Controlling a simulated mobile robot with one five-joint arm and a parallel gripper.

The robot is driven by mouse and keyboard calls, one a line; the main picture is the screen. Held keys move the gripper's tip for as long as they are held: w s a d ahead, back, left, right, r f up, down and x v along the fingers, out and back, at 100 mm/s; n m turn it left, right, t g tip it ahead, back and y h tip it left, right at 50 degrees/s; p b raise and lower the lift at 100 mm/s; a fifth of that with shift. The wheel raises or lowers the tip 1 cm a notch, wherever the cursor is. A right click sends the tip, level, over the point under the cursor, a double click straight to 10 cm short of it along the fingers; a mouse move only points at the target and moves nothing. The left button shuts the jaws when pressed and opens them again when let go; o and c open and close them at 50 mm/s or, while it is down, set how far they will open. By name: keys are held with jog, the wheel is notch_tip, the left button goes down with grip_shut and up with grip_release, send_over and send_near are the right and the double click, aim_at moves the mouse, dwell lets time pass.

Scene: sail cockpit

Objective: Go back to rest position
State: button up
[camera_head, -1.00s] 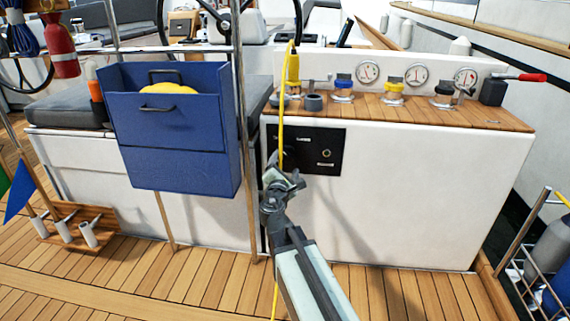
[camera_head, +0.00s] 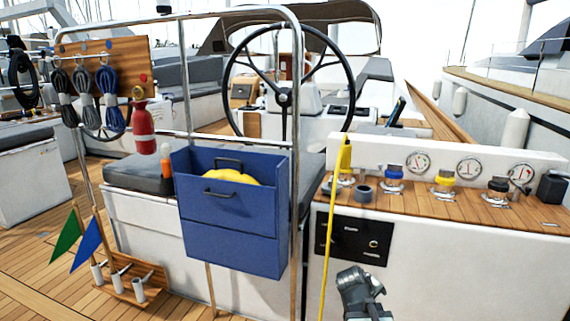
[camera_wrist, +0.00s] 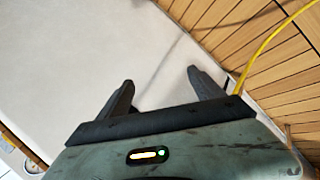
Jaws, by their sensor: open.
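My gripper (camera_wrist: 160,90) is open and empty in the wrist view, its two dark fingers spread in front of the white cockpit bench side (camera_wrist: 90,40). In the head view only part of my dark arm end shows at the bottom, right of centre, below the black panel; its fingertips cannot be made out there. A yellow cable (camera_head: 328,240) hangs from a yellow plug-like piece (camera_head: 344,155) on the counter edge and runs down left of my arm. The cable also shows in the wrist view (camera_wrist: 262,45) at the upper right, apart from the fingers.
A blue bag (camera_head: 232,232) with a yellow item hangs on the steel rail (camera_head: 296,110). The teak counter (camera_head: 430,207) holds several capped fittings. A black panel (camera_head: 352,240) is on its white front. Flags in a wooden rack (camera_head: 120,280) stand lower left.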

jog(key=s+a+f+m+g+y+p, duration=0.1)
jog(key=s+a+f+m+g+y, duration=0.15)
jog(key=s+a, duration=0.3)
jog(key=s+a+f+m+g+y, duration=0.1)
jog(key=s+a+m+g+y, duration=0.25)
jog(key=s+a, duration=0.2)
notch_tip(320, 180, up, 37)
jog(key=p, duration=3.7)
jog(key=shift+d+t+h, duration=0.3)
jog(key=shift+d, duration=0.1)
jog(key=shift+f, duration=0.2)
